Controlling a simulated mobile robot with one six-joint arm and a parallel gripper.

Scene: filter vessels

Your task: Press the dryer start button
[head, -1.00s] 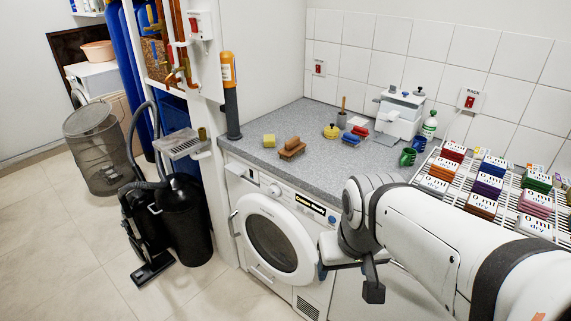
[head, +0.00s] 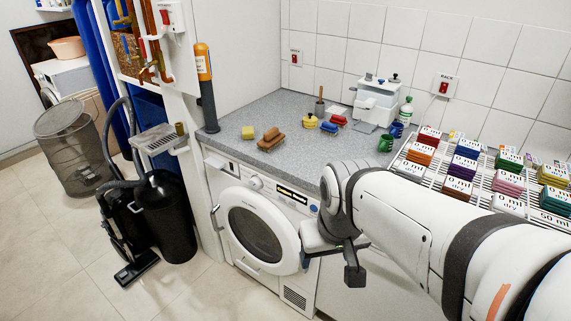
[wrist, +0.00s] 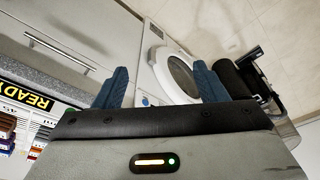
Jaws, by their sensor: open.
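The white dryer (head: 222,205) stands under the grey counter, with a round door (head: 254,234), a knob (head: 256,183) and a dark display strip (head: 297,195). It also shows in the wrist view (wrist: 155,62). My gripper (head: 304,262) is just right of the door in the head view, its fingers partly hidden by the wrist. In the wrist view my gripper (wrist: 160,72) has two blue fingers spread wide and nothing between them. A small blue spot (wrist: 145,101) shows on a white surface between the fingers. I cannot tell whether it is the start button.
A wire rack (head: 430,180) with several coloured packs is at right. A READY sign (wrist: 35,101) shows in the wrist view. A black vacuum cleaner (head: 165,215) stands left of the dryer. Floor is clear in front.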

